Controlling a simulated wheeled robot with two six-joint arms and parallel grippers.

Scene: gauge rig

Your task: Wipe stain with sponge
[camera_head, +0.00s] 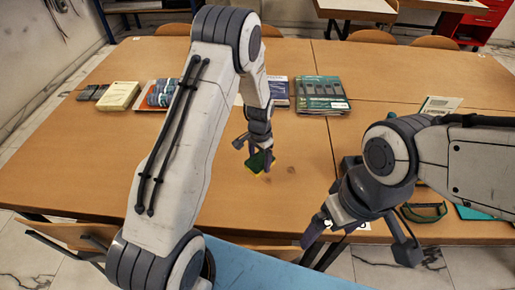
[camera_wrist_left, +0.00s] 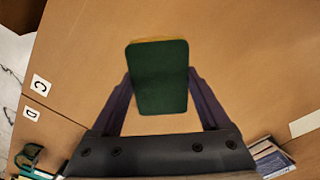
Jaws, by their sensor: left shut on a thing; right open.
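The sponge (camera_head: 259,161) is green on one face and yellow on the other. My left gripper (camera_head: 256,158) is shut on it, low over or on the wooden table (camera_head: 225,215); I cannot tell whether it touches. In the left wrist view the sponge (camera_wrist_left: 160,80) shows its green face between the fingers of the left gripper (camera_wrist_left: 162,100), with a yellow edge at its far end. A small brownish stain (camera_head: 291,170) lies on the table just right of the sponge. My right gripper (camera_head: 360,240) is open and empty above the table's front edge.
A green strap-like item (camera_head: 423,212) lies front right beside my right arm. Chairs stand behind the table. The table around the stain is clear.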

